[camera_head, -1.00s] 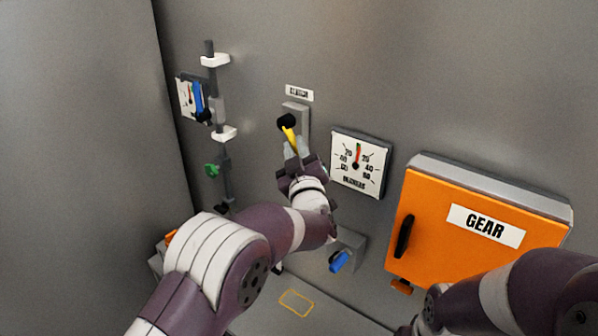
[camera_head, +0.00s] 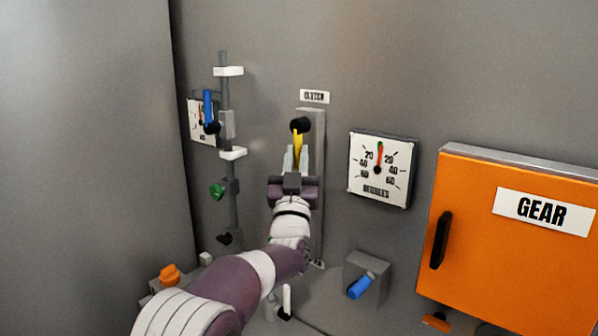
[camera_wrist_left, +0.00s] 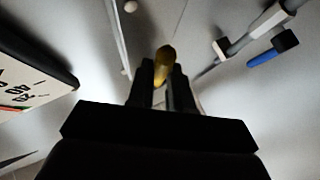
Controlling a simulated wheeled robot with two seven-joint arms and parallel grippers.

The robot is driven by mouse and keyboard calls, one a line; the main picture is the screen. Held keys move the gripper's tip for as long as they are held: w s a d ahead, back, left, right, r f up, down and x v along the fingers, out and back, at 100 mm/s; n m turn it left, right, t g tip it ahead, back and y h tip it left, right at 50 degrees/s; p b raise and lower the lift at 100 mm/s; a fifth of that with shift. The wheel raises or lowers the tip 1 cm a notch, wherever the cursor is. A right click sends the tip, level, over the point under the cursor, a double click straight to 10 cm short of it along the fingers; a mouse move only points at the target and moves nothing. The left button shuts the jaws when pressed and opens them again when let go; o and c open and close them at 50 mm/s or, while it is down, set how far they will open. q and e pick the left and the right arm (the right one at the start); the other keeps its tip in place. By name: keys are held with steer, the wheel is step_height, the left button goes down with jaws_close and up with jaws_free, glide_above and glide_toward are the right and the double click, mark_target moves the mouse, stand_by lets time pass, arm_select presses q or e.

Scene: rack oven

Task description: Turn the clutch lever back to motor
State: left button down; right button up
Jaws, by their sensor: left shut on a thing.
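The clutch lever (camera_head: 298,144) is a yellow handle on a black hub (camera_head: 300,125), under a small white label (camera_head: 314,97) with blurred print. In the head view the handle points nearly straight down from the hub. My left gripper (camera_head: 297,160) is below the hub and shut on the handle's lower part, which its fingers partly hide. In the left wrist view the yellow tip (camera_wrist_left: 165,54) shows between the two dark fingers (camera_wrist_left: 163,85). My right gripper is out of view.
Right of the lever is a degrees dial (camera_head: 381,170) with a red needle, and an orange GEAR box (camera_head: 500,235) stands out from the wall. A blue handle (camera_head: 362,285) sits below the dial. A vertical rod (camera_head: 226,105) with white brackets is at left.

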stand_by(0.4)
arm_select(q)
steer(key=c, duration=1)
jaws_free()
steer(key=shift+a, duration=0.1)
steer(key=shift+c, duration=0.2)
